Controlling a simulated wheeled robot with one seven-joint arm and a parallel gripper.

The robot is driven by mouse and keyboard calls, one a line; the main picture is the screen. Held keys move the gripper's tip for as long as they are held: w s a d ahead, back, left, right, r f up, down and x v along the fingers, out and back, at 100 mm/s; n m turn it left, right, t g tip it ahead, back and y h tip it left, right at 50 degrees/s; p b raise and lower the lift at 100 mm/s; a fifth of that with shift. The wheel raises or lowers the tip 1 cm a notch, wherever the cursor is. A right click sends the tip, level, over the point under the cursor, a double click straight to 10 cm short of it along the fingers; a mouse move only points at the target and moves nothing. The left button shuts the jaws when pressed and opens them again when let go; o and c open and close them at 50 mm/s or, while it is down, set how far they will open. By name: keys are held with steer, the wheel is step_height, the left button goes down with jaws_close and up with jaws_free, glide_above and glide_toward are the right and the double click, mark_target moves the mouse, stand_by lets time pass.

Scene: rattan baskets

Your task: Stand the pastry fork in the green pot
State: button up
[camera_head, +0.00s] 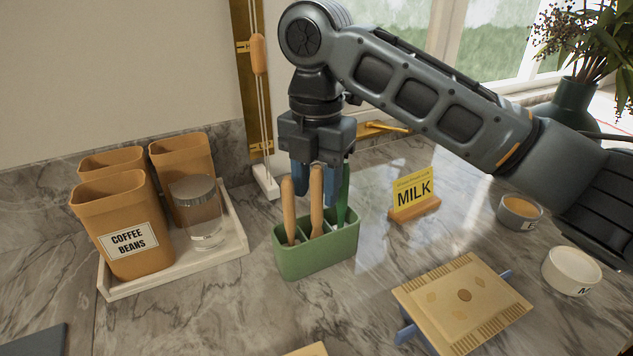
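The green pot (318,260) stands upright on the marble counter and has dividers inside. Two utensils with wooden handles, one at the left (289,210) and one in the middle (316,212), stand in it. A green-handled utensil (342,197) stands at its right end. The lower ends of all three are hidden in the pot, so I cannot tell which is the pastry fork. My gripper (316,187) points down just above the pot. Its blue fingers are apart, on either side of the middle handle's top. I cannot tell whether they touch it.
A white tray (128,289) with orange canisters (136,262) and a glass jar (201,221) stands left. A MILK sign (413,193) stands behind right. A patterned board (480,318) on blue supports lies front right. Two small bowls, white (571,272) and grey (517,216), are farther right.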

steer(key=shift+o, duration=0.4)
steer(key=shift+r, duration=0.1)
step_height(320, 180, up, 8)
steer(key=shift+f, duration=0.2)
